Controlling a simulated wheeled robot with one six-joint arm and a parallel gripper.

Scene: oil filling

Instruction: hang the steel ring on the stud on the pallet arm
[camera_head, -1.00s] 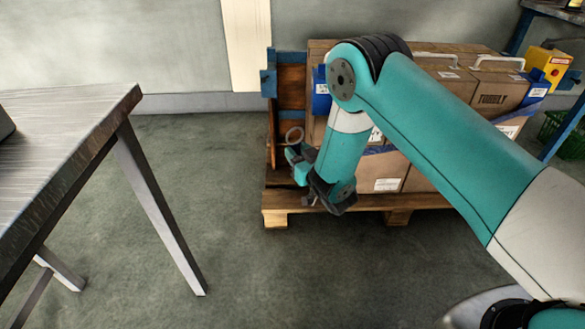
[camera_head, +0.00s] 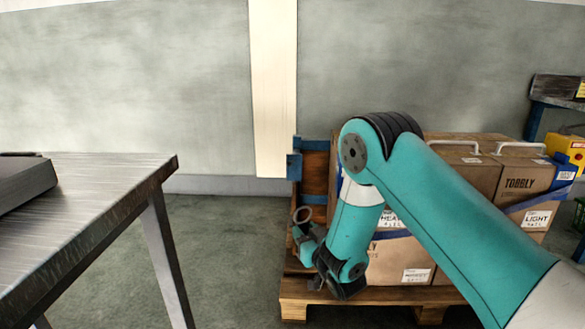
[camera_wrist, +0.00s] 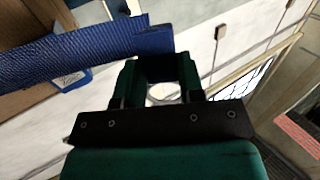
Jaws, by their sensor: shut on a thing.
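A grey steel ring (camera_head: 303,214) stands up at the tips of my gripper (camera_head: 301,229) in the head view. My gripper is shut on it, in front of the left end of the loaded pallet. In the wrist view my gripper's dark green fingers (camera_wrist: 158,68) show, with a thin pale curve between them that may be part of the ring. A blue bar (camera_wrist: 90,48), likely the pallet arm, crosses the upper left of that view, close to the fingers. In the head view a blue piece (camera_head: 295,166) juts from the pallet's upright, above the ring. I cannot make out the stud.
Cardboard boxes (camera_head: 402,264) stand on the wooden pallet (camera_head: 293,306), to the right of and behind my arm. A metal table (camera_head: 95,190) is at the left. Open floor lies between the table and the pallet. A pale post (camera_head: 272,90) runs up the wall behind.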

